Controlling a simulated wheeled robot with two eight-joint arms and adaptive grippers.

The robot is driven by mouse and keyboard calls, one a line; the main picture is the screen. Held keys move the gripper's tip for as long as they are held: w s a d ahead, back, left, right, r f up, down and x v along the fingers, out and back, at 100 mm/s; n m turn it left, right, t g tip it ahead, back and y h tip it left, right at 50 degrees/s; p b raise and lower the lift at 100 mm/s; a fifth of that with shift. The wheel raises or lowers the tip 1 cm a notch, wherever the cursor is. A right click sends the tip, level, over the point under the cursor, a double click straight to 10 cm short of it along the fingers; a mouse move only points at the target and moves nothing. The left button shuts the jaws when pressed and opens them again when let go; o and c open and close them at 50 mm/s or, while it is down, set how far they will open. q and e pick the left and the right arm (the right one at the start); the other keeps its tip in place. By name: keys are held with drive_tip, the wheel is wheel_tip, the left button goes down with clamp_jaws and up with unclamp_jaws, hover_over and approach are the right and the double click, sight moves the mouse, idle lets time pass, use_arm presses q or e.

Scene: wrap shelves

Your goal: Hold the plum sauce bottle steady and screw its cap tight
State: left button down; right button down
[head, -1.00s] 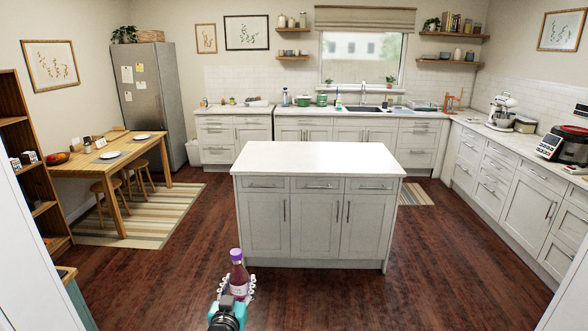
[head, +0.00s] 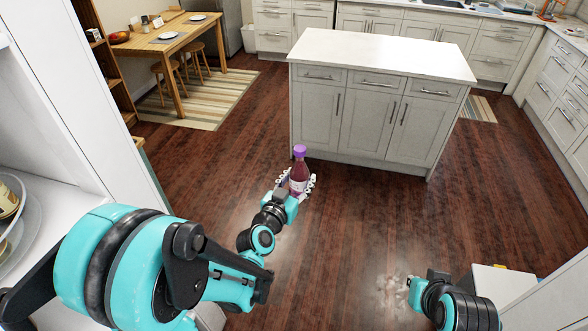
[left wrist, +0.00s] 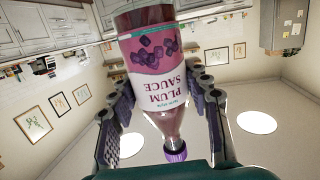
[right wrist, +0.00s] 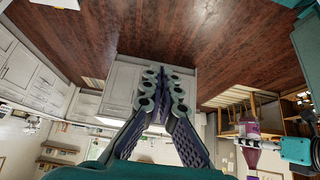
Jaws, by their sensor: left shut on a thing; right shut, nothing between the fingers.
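The plum sauce bottle (head: 299,177) stands upright in my left gripper (head: 297,186), held above the floor in front of the island. Its purple cap (head: 300,151) sits on top of the neck; how tight it is cannot be told. In the left wrist view the bottle (left wrist: 150,60) shows upside down between the two fingers, with its cap (left wrist: 175,155) at the bottom. My right gripper (right wrist: 162,85) is shut and empty in the right wrist view, apart from the bottle (right wrist: 250,130), which shows at the right there. In the head view the right gripper's fingers are hard to make out.
The kitchen island (head: 380,55) stands ahead. A white shelf unit (head: 75,130) with a glass bowl (head: 12,215) is close on the left. A white panel (head: 555,295) is at the lower right. The wooden floor (head: 350,240) between is clear.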

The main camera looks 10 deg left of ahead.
use_arm(q)
drive_tip(key=s+d+m+g+h, duration=0.1)
drive_tip(key=s+d+m+h, duration=0.1)
drive_tip(key=s+d, duration=0.4)
drive_tip(key=shift+s+m+h, duration=0.4)
drive_tip(key=shift+s+h, duration=0.5)
drive_tip(key=shift+s, duration=0.3)
